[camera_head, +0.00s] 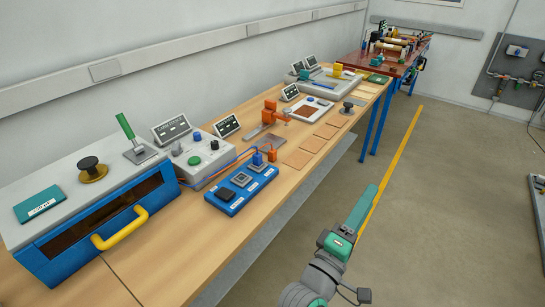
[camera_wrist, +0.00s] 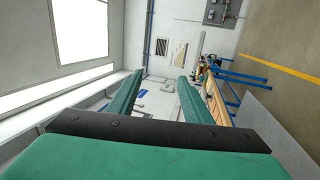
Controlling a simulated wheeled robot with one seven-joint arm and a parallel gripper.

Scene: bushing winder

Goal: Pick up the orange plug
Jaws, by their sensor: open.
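My gripper (camera_head: 364,207) is off the bench's right side, above the floor, well apart from the plug. In the wrist view my gripper (camera_wrist: 158,88) shows two green fingers spread wide with nothing between them. The plug cannot be made out in the wrist view.
The blue-and-grey box with a yellow handle (camera_head: 122,230) stands at the near left. A grey control box (camera_head: 203,155) with cables sits behind the tray. An orange fixture (camera_head: 272,112) stands farther along. The floor (camera_head: 450,220) right of the bench is clear.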

